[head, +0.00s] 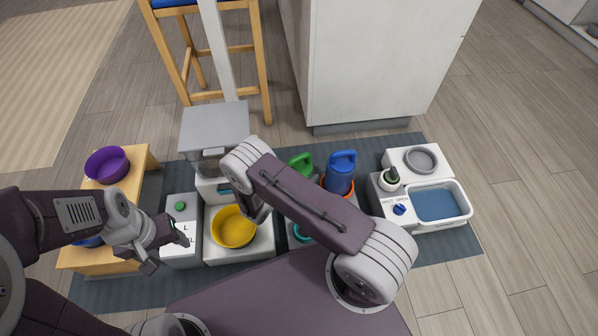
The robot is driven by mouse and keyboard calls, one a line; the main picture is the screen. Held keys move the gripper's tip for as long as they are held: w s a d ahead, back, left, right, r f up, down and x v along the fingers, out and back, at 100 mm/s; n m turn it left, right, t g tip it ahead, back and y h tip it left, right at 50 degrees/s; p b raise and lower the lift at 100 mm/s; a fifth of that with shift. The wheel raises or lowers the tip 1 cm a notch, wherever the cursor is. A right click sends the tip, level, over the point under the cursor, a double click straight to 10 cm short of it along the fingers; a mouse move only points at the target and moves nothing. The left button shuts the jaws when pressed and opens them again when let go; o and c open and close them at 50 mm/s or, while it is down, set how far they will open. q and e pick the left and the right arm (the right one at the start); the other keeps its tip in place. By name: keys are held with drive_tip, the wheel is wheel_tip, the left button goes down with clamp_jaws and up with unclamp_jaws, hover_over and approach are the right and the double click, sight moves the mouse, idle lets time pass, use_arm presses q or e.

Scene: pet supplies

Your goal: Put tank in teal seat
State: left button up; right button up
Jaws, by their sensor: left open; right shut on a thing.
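A blue tank (341,174) with a handle on top stands in an orange ring seat (325,183). A green handled top (301,163), perhaps of another tank, shows left of it, mostly hidden by my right forearm. The teal seat (302,233) shows as a ring under the forearm's lower edge, partly covered. My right gripper (258,212) is by the yellow bowl's right side, mostly behind my forearm. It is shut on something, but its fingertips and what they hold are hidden. My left gripper (168,252) is open and empty by the white L-marked box.
The yellow bowl (234,227) sits on a white base. A grey-lidded dispenser (215,126) stands behind it. A wooden stand (132,190) with a purple bowl (107,164) is left. A fountain with a blue basin (437,204) is right. The mat (462,247) is bare at its right front.

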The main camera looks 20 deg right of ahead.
drive_tip(key=o, duration=1.8)
drive_tip(key=shift+f, duration=0.1)
drive_tip(key=shift+r, duration=0.2)
drive_tip(key=p+v, duration=0.5)
drive_tip(key=v, duration=0.7)
drive_tip(key=shift+f+p, duration=0.1)
drive_tip(key=shift+p, duration=0.2)
